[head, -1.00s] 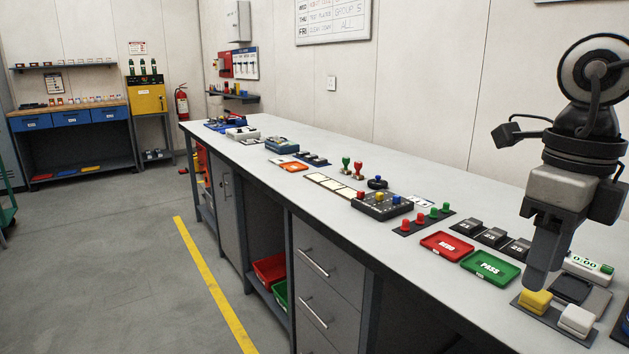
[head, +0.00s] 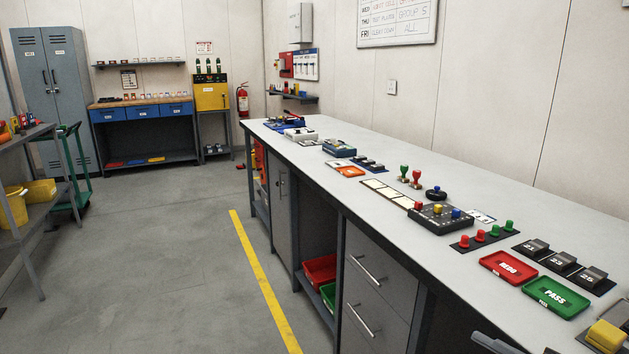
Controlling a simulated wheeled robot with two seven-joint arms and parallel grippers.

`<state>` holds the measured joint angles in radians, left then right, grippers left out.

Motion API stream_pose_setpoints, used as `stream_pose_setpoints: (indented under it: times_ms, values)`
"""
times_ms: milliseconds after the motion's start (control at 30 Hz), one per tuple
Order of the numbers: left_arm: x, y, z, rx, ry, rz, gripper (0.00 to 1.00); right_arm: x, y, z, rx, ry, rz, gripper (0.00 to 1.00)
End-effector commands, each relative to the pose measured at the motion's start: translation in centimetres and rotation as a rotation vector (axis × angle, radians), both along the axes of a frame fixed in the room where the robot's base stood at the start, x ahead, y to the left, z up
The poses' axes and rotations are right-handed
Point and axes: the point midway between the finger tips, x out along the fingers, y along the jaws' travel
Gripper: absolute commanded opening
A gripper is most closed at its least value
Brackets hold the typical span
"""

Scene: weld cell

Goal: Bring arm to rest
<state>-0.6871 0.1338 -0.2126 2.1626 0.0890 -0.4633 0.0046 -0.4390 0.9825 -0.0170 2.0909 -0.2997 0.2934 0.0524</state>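In the head view, a dark grey piece of my own arm or gripper (head: 495,343) shows at the bottom edge, in front of the long grey bench (head: 420,185). It is cut off by the frame, so I cannot tell whether any fingers are part of it. No fingertips of either gripper show clearly. Nothing held can be seen.
Open floor (head: 170,260) lies left of the yellow line (head: 262,280). A grey shelf rack (head: 40,210) stands at left.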

Motion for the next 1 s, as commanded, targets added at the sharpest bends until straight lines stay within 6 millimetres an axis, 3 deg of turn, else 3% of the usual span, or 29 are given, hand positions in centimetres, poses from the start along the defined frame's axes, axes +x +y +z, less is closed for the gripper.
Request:
stream_pose_setpoints:
  times_ms: [200,300,400,600,1000]
  values:
    - [-0.2,0.1,0.1,0.011,0.01,-0.003,0.36,-3.5,2.1,-10.4,0.452,0.481,-0.441,0.4]
    - [-0.4,0.1,0.0,0.017,0.017,-0.005,0.36,-6.0,4.7,-14.2,0.6,0.7,-0.568,0.4]
    - [-0.4,0.2,-0.1,0.022,0.019,-0.007,0.36,-8.2,7.4,-16.5,0.705,0.872,-0.644,0.4]
    - [-0.4,0.2,0.0,0.025,0.018,-0.007,0.36,-10.2,10.1,-18.0,0.789,1.026,-0.693,0.4]
    - [-0.1,0.2,0.2,0.024,0.012,-0.008,0.36,-10.3,10.2,-18.1,0.79,1.031,-0.695,0.4]
